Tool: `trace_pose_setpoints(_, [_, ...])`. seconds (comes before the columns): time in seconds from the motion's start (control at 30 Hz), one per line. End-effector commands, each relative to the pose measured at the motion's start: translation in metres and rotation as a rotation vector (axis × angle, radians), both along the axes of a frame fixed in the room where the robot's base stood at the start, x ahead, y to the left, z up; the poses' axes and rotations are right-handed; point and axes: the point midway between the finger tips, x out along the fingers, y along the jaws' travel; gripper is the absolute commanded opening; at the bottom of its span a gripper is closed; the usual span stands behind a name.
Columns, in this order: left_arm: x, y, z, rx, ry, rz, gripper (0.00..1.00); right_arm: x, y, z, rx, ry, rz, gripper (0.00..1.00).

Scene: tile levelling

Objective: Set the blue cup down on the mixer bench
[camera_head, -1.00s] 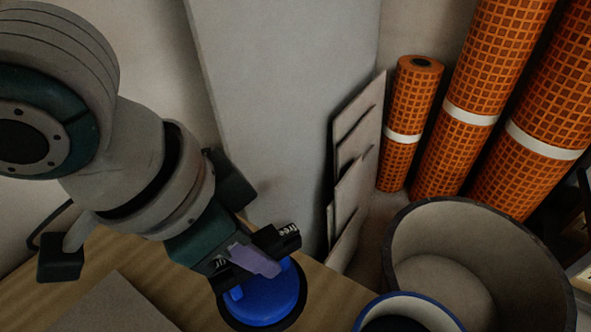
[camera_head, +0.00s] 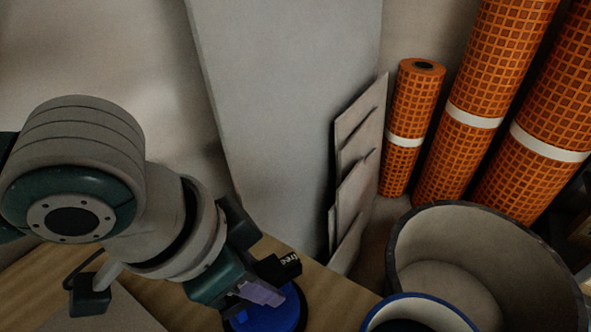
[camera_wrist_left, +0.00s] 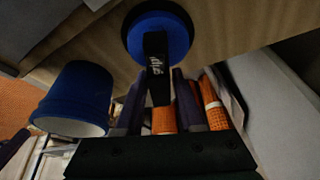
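The blue cup, a flat round blue disc (camera_head: 286,312) with a black rim and a lettered black handle, is at the bottom of the head view. It also shows in the wrist view (camera_wrist_left: 179,36), with the handle (camera_wrist_left: 157,68) running between my fingers. My left gripper (camera_head: 266,286) is shut on that handle; one purple finger shows in the head view. The mixer bench (camera_head: 335,290) is a wooden top under the cup, near its right edge. I cannot tell whether the cup touches the wood.
A grey slab (camera_head: 105,312) lies on the bench at left. A blue-rimmed bucket (camera_head: 450,312) and a big grey tub (camera_head: 430,240) stand right of the bench. Grey tiles (camera_head: 355,175) lean behind, beside orange mesh rolls (camera_head: 408,120).

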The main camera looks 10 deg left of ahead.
Motion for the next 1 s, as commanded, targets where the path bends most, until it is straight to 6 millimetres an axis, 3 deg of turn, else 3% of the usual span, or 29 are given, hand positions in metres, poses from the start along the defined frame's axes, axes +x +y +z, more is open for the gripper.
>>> trace_pose_setpoints(0.17, [0.000,0.000,0.000,0.000,0.000,0.000,0.57,0.000,0.000,0.000,0.000,-0.001,0.000,0.00])
trace_pose_setpoints(0.47, [0.000,0.000,0.005,-0.001,-0.002,0.000,0.57,0.000,0.000,0.001,0.000,-0.001,0.000,0.00])
trace_pose_setpoints(1.0, [-0.029,0.027,0.103,0.000,-0.001,0.001,0.57,0.000,0.000,0.050,0.001,-0.001,-0.001,0.00])
